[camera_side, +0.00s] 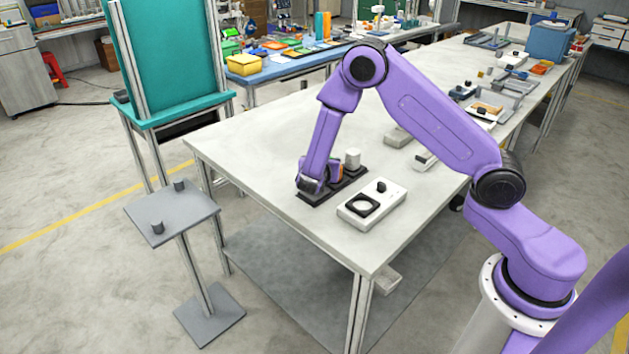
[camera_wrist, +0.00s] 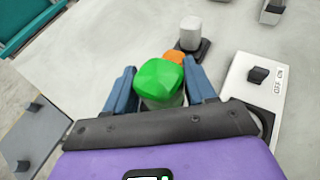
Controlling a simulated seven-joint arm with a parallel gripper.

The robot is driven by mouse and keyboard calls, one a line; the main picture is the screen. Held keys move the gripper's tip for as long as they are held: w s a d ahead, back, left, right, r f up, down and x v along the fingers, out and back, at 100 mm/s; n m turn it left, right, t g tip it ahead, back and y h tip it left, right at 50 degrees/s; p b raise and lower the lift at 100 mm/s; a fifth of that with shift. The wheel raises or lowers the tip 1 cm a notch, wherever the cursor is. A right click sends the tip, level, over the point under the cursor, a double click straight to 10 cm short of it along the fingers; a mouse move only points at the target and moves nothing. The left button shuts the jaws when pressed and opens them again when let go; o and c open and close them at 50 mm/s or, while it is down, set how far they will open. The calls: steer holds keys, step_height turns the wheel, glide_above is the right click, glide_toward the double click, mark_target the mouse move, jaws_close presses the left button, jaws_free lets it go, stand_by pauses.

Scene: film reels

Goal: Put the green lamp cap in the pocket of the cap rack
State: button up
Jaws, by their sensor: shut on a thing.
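The green lamp cap (camera_wrist: 160,80) has a faceted green top and a paler lower part. In the wrist view it sits between the two blue fingers of my gripper (camera_wrist: 162,92), which is shut on it. In the side view my gripper (camera_side: 312,186) hides the cap and is low over the near-left end of the dark cap rack (camera_side: 318,197). An orange cap (camera_wrist: 174,57) is just behind the green one, and a light grey cap (camera_wrist: 190,34) stands at the rack's far end. The pocket under the green cap is hidden, so I cannot tell whether the cap is seated.
A white box (camera_side: 362,213) with a black knob and a dark ring lies right of the rack. Other pale boxes (camera_side: 399,137) are farther back. A grey stand (camera_side: 184,226) is beyond the table's left edge. The table's near-left surface is clear.

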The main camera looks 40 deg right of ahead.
steer(key=w+f, duration=0.2)
steer(key=f, duration=0.1)
steer(key=w+f, duration=0.2)
steer(key=shift+d, duration=0.25)
steer(key=shift+f, duration=1.45)
steer(key=shift+f, duration=0.1)
steer(key=o, duration=1.1)
steer(key=shift+c, duration=0.2)
